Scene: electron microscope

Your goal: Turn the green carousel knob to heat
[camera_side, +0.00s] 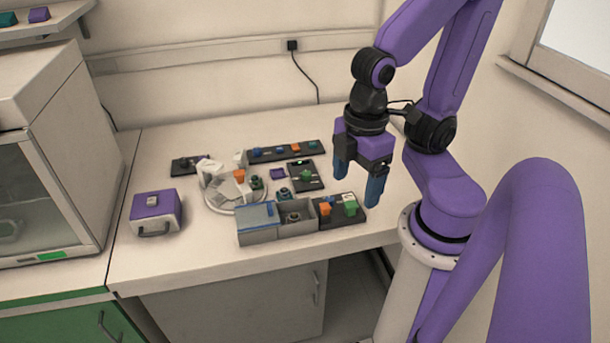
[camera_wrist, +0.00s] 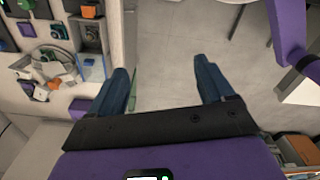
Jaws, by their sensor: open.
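Two bright green knobs show in the side view. One green knob (camera_side: 350,207) is on a dark panel at the front right, beside an orange block. Another green knob (camera_side: 306,176) is on a small dark panel behind it. Their labels are too small to read, so I cannot tell which is the carousel knob or its setting. The round white carousel (camera_side: 237,209) stands to their left and also shows in the wrist view (camera_wrist: 36,51). My gripper (camera_side: 356,192) is open and empty, pointing down near the front-right green knob. In the wrist view its fingers (camera_wrist: 163,65) are wide apart.
A grey open box (camera_side: 292,231) with a blue-grey lid stands at the front edge. A purple box (camera_side: 156,214) with a handle is at the left. A long dark strip of coloured blocks (camera_side: 268,153) lies at the back. The right tabletop is mostly clear.

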